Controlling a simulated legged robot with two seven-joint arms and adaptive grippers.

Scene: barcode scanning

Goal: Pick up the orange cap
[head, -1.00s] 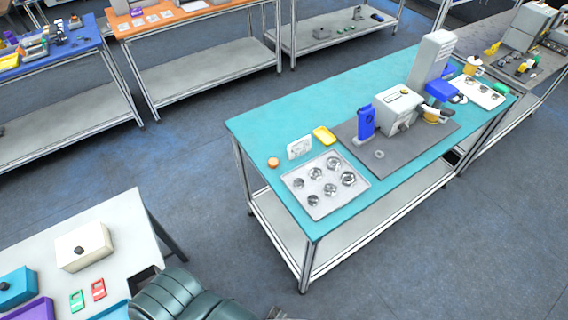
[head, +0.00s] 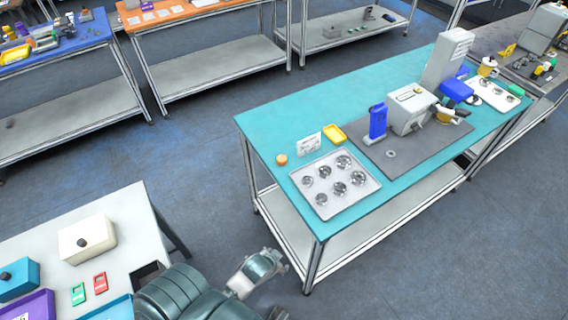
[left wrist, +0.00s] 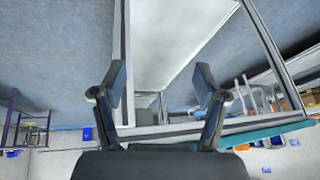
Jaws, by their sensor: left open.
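The orange cap (head: 281,159) is a small round piece on the near-left part of the turquoise table (head: 262,125), in the head view. It sits left of a small white card holder and a metal tray. My left gripper (left wrist: 160,88) shows in the left wrist view with its two dark fingers spread wide and nothing between them. The cap cannot be made out in that view. A grey and white link of my arm shows low in the head view, in front of the table; no fingers show there. My right gripper is not in view.
The metal tray (head: 322,203) with several round parts lies near the table's front edge. A yellow dish (head: 334,134), a blue device (head: 377,122) and a white machine (head: 408,110) stand farther right. A pale table (head: 137,222) with boxes is at lower left.

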